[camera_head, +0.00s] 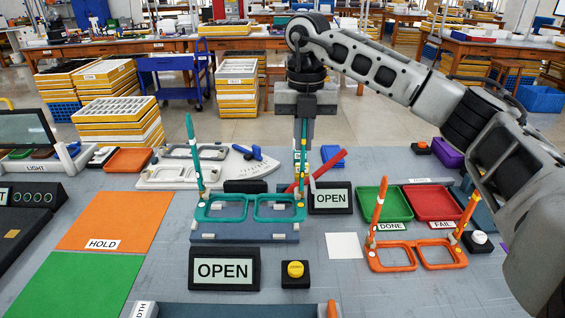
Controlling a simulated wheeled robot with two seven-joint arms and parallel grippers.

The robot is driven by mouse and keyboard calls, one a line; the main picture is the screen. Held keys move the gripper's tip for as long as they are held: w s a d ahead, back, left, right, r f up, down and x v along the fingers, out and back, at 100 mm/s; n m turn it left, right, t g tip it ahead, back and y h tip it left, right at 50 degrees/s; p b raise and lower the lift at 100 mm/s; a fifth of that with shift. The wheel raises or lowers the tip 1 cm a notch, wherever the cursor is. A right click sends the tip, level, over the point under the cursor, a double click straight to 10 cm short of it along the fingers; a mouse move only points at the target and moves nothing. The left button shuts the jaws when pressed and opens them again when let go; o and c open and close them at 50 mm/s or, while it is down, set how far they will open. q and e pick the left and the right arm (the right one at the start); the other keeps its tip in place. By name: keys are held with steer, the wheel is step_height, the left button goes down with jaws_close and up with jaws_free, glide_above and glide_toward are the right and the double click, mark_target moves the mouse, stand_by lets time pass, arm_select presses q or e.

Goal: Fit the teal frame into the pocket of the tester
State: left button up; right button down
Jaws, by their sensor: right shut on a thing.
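The teal frame (250,208) is at the middle of the table, its two lenses side by side and its temples standing up. Its left temple (190,145) rises free. My right gripper (303,128) points down over the frame's right side, shut on the upper part of the right temple. The fingertips partly hide that temple. The frame's front is over a blue-grey block (245,232), which seems to be the tester, with an OPEN sign (224,269) in front. I cannot tell whether the frame is seated in a pocket or just above it. My left gripper is out of view.
An orange frame (416,256) stands at the right with temples up. Green DONE (384,204) and red FAIL (431,203) trays lie behind it. A second OPEN sign (331,198), a yellow button (295,269) and a red bar (326,167) are close by. The orange HOLD mat (118,221) is clear.

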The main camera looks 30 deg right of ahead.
steer(key=w+f+p, duration=0.1)
steer(key=w+f, duration=0.5)
steer(key=f, duration=0.3)
steer(key=shift+w+d+f, duration=0.15)
steer(key=shift+d+f, duration=0.15)
steer(key=shift+d, duration=0.15)
steer(key=c, duration=2)
jaws_free()
steer(key=shift+f, duration=0.2)
steer(key=o, duration=0.4)
steer(key=shift+o, duration=0.2)
steer(key=shift+r, duration=0.1)
step_height(320, 180, up, 12)
steer(key=shift+r+b, duration=0.15)
steer(key=shift+b, duration=0.15)
